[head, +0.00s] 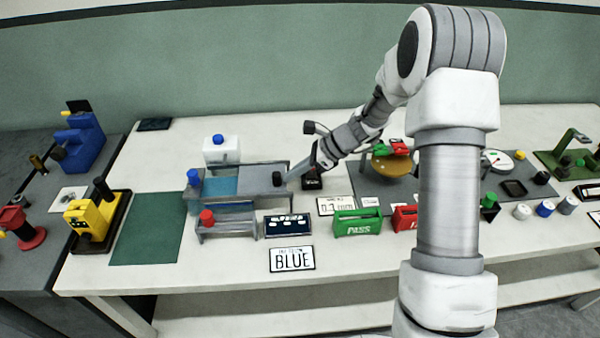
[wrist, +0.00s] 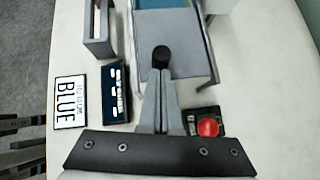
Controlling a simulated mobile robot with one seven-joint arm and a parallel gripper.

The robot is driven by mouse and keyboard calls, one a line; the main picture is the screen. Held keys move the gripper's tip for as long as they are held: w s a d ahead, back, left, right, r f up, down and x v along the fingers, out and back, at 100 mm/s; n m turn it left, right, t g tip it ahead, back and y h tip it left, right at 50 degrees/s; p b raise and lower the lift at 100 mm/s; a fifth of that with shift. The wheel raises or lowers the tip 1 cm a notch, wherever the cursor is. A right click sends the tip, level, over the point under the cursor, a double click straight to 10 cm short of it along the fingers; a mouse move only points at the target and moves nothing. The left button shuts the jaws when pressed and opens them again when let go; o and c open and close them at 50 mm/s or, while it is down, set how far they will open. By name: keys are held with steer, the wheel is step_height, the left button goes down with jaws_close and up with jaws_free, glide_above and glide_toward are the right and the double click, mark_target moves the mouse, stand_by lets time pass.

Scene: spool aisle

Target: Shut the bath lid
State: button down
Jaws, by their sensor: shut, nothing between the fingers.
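The bath (head: 235,205) is a grey open-framed box in the middle left of the head view. Its grey lid (head: 258,177) covers the right part, and blue liquid (head: 219,187) shows uncovered on the left. A black knob (head: 277,179) stands on the lid near its right end. My gripper (head: 290,178) is shut and empty, with its tips close on the right side of the knob. In the wrist view the tips of my gripper (wrist: 160,72) meet or nearly meet the knob (wrist: 162,55); contact is unclear. The lid (wrist: 187,58) lies beyond, with blue at the top.
A low grey tray (head: 228,228) with a red knob stands in front of the bath. A dark labelled box (head: 287,225) and a BLUE sign (head: 292,259) are nearby. A white bottle (head: 221,150) stands behind. A small black box with a red button (wrist: 208,127) sits beside my fingers.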

mark_target(256, 187)
steer(key=a, duration=1)
steer(key=shift+s+r, duration=0.1)
steer(key=shift+d, duration=0.1)
